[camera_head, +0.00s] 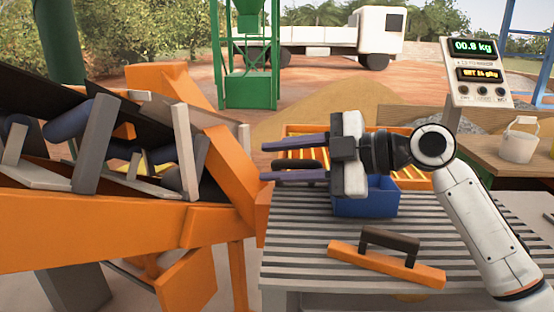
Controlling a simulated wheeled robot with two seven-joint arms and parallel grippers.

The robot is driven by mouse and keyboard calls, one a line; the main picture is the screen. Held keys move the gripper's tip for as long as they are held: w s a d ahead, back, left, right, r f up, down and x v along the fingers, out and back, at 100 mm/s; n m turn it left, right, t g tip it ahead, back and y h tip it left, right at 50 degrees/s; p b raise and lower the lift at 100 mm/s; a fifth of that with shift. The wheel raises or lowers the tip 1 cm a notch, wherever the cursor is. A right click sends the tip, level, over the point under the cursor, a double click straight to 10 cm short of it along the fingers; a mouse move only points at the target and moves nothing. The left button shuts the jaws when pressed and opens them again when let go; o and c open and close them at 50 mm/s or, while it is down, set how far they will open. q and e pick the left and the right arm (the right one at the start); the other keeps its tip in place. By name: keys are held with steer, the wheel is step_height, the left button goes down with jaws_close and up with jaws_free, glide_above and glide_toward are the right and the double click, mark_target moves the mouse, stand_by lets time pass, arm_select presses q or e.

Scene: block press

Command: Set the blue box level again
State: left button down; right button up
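The blue box (367,205) is on the slatted grey table (300,231), partly hidden behind my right gripper. Its front face and part of its right side show. Its contents are hidden, and I cannot tell clearly how far it tilts. My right gripper (266,161) is in front of and above the box. Its two long fingers point left and are spread apart, with nothing clearly held. A small dark piece (298,164) shows between the fingers; I cannot tell what it belongs to. My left gripper is out of view.
An orange tool with a dark handle (390,239) lies on the table's front part. An orange-framed machine (110,222) fills the left. An orange slatted tray (411,174) is behind the gripper. A display (475,72) reads 00.8 kg. A white bucket (518,143) stands at right.

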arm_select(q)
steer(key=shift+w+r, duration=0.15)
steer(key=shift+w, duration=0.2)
arm_select(e)
steer(key=shift+a, duration=0.15)
